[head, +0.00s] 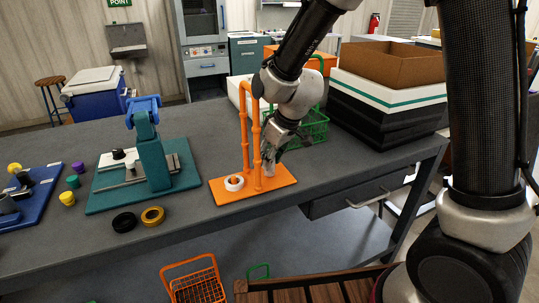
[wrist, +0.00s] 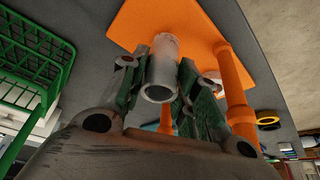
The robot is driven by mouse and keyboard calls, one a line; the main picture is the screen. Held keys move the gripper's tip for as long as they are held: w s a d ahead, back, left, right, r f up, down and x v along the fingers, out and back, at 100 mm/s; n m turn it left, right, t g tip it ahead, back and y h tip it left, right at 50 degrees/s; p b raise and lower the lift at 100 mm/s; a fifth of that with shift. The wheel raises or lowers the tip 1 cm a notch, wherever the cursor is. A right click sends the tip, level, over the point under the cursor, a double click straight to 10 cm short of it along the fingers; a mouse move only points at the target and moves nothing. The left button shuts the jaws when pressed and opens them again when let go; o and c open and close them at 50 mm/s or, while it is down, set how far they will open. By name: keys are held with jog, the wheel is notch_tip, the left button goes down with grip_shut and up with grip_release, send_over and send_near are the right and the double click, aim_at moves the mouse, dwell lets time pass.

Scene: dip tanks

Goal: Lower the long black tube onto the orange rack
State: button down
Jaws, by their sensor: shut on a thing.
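The orange rack (head: 278,184) is a flat base plate with an upright orange frame, near the table's front edge. In the wrist view its base (wrist: 196,22) lies beyond my fingertips and an orange post (wrist: 236,95) stands right of them. My gripper (head: 270,156) is just right of the frame, low over the base. It is shut on a pale grey hollow tube (wrist: 162,68), with its open end towards the wrist camera. I cannot tell whether the tube's far end touches the base. No long black tube is clearly visible.
A white ring (head: 234,184) sits on the rack's left part. Black (head: 124,222) and yellow (head: 153,216) rings lie left of it, before a teal fixture (head: 153,160). A green basket (head: 312,128) and black-and-white boxes (head: 388,110) stand right and behind.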

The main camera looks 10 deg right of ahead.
jog(key=shift+f, duration=0.25)
dwell(0.4)
jog(key=c, duration=1)
grip_release()
jog(key=o, duration=0.5)
jog(key=shift+r, duration=0.1)
notch_tip(320, 180, up, 8)
